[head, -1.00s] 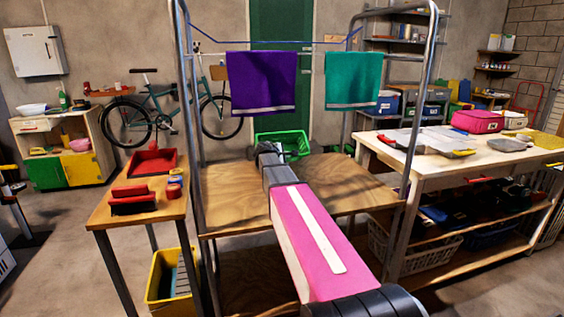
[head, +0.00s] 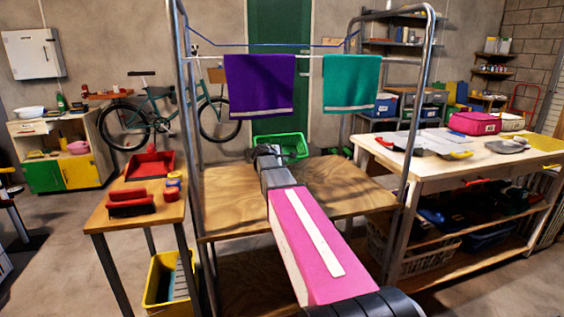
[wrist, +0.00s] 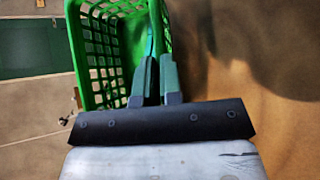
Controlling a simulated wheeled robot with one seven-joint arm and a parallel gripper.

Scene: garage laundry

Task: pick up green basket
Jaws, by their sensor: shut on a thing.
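The green basket (head: 288,146) is at the back edge of the wooden shelf, beyond my gripper (head: 268,153) in the head view. In the wrist view, the green basket (wrist: 105,50) has slatted walls and fills the upper left and middle. My gripper (wrist: 153,65) is shut on the basket's near right wall, with the fingers close together. The basket looks upright in the head view. Whether its base touches the shelf cannot be told. My arm covers part of the shelf in front of it.
The wooden shelf (head: 345,180) is otherwise bare. Metal rack posts (head: 413,130) stand at both sides. A purple towel (head: 259,85) and a teal towel (head: 351,82) hang above. A table with red items (head: 128,207) is at left, a white workbench (head: 462,167) at right.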

